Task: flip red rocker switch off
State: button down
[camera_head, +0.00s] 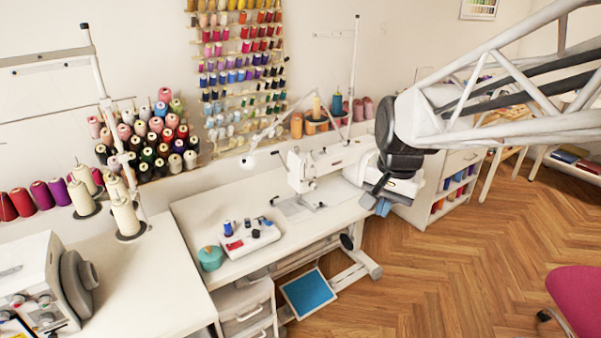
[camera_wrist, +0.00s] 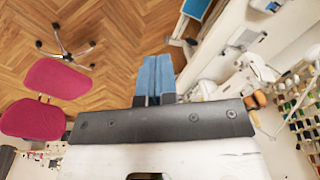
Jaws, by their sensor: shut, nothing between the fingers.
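A small white box (camera_head: 262,240) lies on the white sewing table, left of the sewing machine (camera_head: 325,165), in the head view. A red patch (camera_head: 234,244) on its front left looks like the red rocker switch; it is too small to tell which way it is tipped. Dark blue and black pieces stand on the box behind the red patch. My gripper (camera_head: 377,206) is well to the right of the box, beyond the sewing machine head and apart from both. Its blue fingers (camera_wrist: 155,76) are shut together and empty in the wrist view. The red switch does not show there.
A teal round tin (camera_head: 211,258) stands just left of the box. Thread cones (camera_head: 125,212) and a grey-white machine (camera_head: 45,285) are on the left table. A pink chair (camera_head: 576,297) is at right. Open floor lies right of the sewing table.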

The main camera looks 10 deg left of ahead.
jog(key=w+a+f+m, duration=0.1)
jog(key=w+a+f, duration=0.1)
jog(key=w+a, duration=0.6)
jog(key=m+g, duration=0.3)
jog(key=m, duration=0.2)
send_over(231, 246)
jog(key=w+d, duration=0.2)
notch_tip(231, 246, down, 17)
jog(key=shift+a, duration=0.2)
jog(key=f, duration=0.4)
jog(key=s+a+f, duration=0.1)
jog(key=f, duration=0.8)
jog(key=shift+s+a+f, duration=0.25)
jog(key=shift+f, duration=0.1)
jog(key=shift+f+n+t, duration=0.1)
jog(key=shift+n+t, duration=0.2)
jog(key=shift+f, duration=0.15)
